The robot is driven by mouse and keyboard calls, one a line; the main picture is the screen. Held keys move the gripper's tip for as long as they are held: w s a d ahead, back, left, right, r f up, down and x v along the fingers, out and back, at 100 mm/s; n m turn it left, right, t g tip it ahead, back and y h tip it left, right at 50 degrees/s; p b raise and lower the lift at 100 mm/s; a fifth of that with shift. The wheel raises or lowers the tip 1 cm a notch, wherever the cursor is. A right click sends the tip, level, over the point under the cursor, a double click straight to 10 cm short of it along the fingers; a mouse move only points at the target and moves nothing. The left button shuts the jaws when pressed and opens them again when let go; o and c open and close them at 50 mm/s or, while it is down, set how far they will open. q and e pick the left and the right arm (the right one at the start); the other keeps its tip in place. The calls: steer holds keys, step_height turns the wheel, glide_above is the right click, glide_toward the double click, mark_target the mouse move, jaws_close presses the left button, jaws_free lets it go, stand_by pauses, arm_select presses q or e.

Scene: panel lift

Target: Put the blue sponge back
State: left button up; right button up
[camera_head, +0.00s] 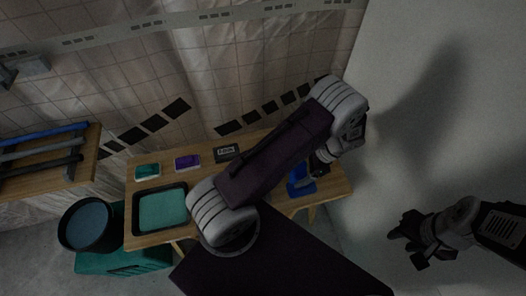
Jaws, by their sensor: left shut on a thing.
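A blue thing (299,186), which looks like the blue sponge, shows at the right part of the wooden table (338,187). It is partly hidden by my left arm. My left gripper (314,176) is at this blue thing, shut on it; its fingers are dark and mostly hidden behind the arm. I cannot tell whether the sponge touches the table. My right gripper (422,246) is off to the right of the table, with its fingers apart and nothing between them.
A teal block (148,171), a purple block (187,162) and a dark labelled item (227,152) line the table's back. A dark-rimmed teal tray (162,211) stands in front. A round dark bucket (87,224), a teal crate (120,262) and a shelf with bars (84,172) are left.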

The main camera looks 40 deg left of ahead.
arm_select(q)
steer(key=w+a+n+h+b, duration=0.3)
steer(key=w+a+n, duration=0.1)
steer(key=w+a, duration=0.35)
steer(key=s+a+r+n+t+h+b, duration=0.2)
steer(key=a+n+t, duration=0.15)
steer(key=a, duration=1.05)
steer(key=shift+n, duration=0.35)
step_height(320, 180, down, 10)
steer(key=shift+w+d+f, duration=0.1)
steer(key=shift+d+f, duration=0.05)
steer(key=shift+f, duration=0.05)
steer(key=o, duration=1.3)
steer(key=shift+c, duration=0.2)
